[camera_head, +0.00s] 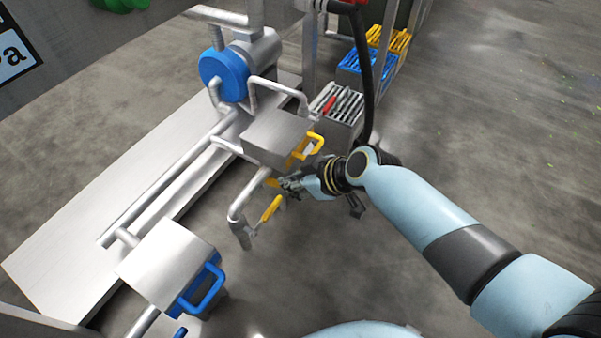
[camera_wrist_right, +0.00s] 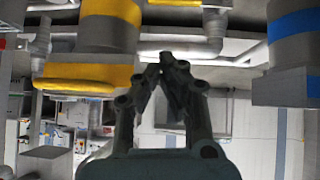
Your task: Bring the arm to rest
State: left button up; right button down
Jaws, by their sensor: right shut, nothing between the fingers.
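My right arm (camera_head: 425,215) reaches in from the lower right in the head view. Its gripper (camera_head: 287,185) is close to a yellow valve handle (camera_head: 271,208) on a grey pipe and a box with a yellow handle (camera_head: 308,146). I cannot tell from the head view whether it touches them. In the right wrist view the fingers of my right gripper (camera_wrist_right: 168,75) come together at the tips, with nothing seen between them. A yellow part (camera_wrist_right: 85,75) is at the upper left there. My left gripper is not in view.
A grey box with a blue handle (camera_head: 205,290) stands at the lower left. A blue round cap (camera_head: 223,75) is on the pipework. Crates with blue (camera_head: 352,62) and yellow (camera_head: 385,38) tops stand at the back. The floor (camera_head: 500,110) at the right is clear.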

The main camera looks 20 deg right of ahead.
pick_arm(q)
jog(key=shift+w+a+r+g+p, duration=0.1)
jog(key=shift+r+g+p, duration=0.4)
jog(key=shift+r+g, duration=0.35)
pick_arm(e)
jog(key=shift+v, duration=1.25)
